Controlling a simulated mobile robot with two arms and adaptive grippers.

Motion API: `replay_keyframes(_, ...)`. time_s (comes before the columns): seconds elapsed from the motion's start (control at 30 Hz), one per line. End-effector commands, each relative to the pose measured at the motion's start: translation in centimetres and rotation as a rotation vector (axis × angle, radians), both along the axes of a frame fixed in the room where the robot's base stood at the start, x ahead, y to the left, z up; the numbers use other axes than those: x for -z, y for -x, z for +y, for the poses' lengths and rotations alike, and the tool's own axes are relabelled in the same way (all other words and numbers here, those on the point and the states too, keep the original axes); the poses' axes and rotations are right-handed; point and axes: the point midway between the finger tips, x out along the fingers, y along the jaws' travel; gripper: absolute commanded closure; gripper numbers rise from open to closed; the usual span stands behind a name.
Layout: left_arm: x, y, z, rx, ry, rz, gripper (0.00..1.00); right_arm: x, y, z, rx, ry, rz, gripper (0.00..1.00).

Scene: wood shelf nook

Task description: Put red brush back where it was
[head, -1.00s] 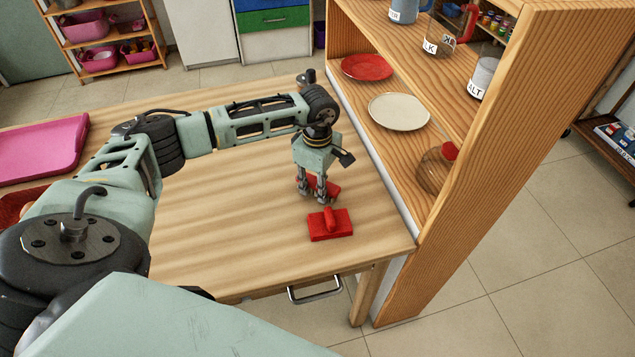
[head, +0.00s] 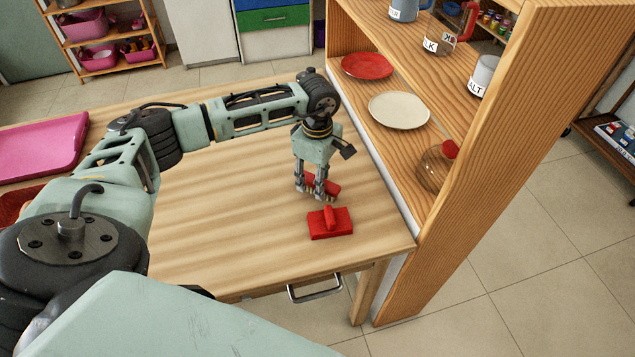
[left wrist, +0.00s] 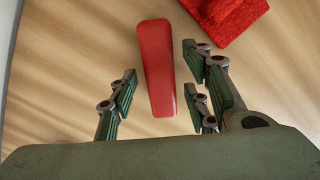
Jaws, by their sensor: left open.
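My left gripper (head: 316,194) is open and points down at the table near the shelf. In the left wrist view, a long smooth red piece (left wrist: 157,65) lies between its open fingers (left wrist: 160,105), apart from them. In the head view this red piece (head: 331,184) is partly hidden behind the fingers. A red block with a raised ridge on top (head: 344,225) lies on the table just in front of the gripper. Its rough-textured red surface (left wrist: 238,18) shows at the top right of the left wrist view. I cannot tell for certain which is the brush. My right gripper is not in view.
The wooden shelf (head: 480,150) stands at the table's right edge. It holds a red plate (head: 367,66), a cream plate (head: 398,110), a glass jar (head: 432,174) and labelled containers. A pink tray (head: 40,148) lies far left. The table's (head: 220,215) middle is clear.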

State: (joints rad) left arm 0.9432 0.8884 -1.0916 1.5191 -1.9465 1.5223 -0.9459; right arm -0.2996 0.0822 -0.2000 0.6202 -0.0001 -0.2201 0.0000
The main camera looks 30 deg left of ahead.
Motion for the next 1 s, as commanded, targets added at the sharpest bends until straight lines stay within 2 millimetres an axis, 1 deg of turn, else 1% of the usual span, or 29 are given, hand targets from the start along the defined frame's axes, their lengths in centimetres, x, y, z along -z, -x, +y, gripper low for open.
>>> replay_keyframes(0.1,-2.6,-0.2,0.0,0.000,0.000,-0.007,0.56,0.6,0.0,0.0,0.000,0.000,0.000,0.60)
replay_keyframes(0.3,-6.9,-0.1,0.0,0.001,0.001,-0.005,0.56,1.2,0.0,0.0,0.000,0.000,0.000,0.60)
replay_keyframes(0.4,-8.4,-0.1,0.0,0.000,0.000,-0.004,0.56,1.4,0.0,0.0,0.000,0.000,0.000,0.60)
replay_keyframes(0.5,-9.5,-0.1,0.0,0.000,0.001,-0.002,0.56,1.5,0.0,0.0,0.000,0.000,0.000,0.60)
replay_keyframes(0.67,-10.1,0.0,0.0,0.000,0.000,0.000,0.56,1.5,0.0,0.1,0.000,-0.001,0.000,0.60)
replay_keyframes(1.0,-10.1,0.0,0.0,0.000,0.000,0.000,0.56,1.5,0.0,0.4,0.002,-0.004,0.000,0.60)
